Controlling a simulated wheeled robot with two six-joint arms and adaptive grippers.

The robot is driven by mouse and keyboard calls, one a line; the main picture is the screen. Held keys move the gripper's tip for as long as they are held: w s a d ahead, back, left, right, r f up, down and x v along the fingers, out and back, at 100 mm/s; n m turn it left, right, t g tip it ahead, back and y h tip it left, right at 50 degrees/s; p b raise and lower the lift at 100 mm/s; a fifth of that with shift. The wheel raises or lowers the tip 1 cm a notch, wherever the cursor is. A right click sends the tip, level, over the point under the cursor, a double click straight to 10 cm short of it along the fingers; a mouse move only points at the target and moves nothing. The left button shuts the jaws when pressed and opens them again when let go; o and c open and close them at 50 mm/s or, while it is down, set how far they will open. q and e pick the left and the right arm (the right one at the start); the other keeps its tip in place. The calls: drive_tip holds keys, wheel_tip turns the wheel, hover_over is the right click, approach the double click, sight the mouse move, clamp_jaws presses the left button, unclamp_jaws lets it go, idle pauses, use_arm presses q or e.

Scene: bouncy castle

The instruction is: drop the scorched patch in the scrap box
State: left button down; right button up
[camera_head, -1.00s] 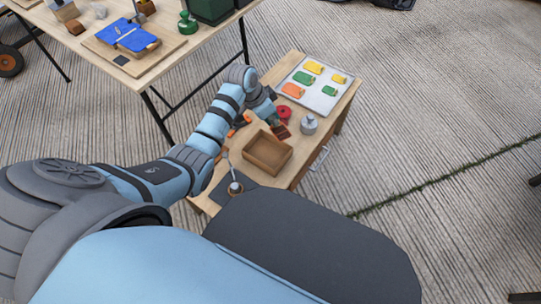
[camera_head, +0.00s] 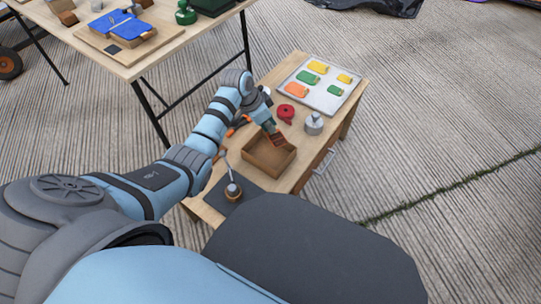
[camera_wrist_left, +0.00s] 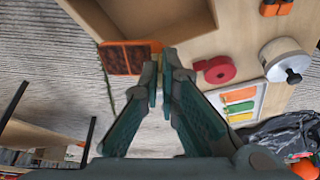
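The scorched patch (camera_head: 278,140), dark reddish brown with an orange rim, is in the grip of my left gripper (camera_head: 271,128), over the far right edge of the open wooden scrap box (camera_head: 270,168). In the left wrist view, the fingers (camera_wrist_left: 163,68) close together at their tips on the right edge of the patch (camera_wrist_left: 122,58). The scrap box (camera_wrist_left: 205,22) shows at the top of that view, with the patch beside its rim in the picture. My right gripper is in neither view.
On the small table (camera_head: 262,104) are a red tape roll (camera_head: 286,113), a grey lidded pot (camera_head: 313,124), a tray (camera_head: 337,103) of coloured patches and a brush in a pot (camera_head: 233,190) on a dark mat. Another table (camera_head: 160,52) stands at the upper left.

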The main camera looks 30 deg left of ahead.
use_arm(q)
drive_tip(key=c, duration=1.7)
unclamp_jaws()
drive_tip(key=v, duration=1.2)
drive_tip(key=shift+s+a, duration=0.1)
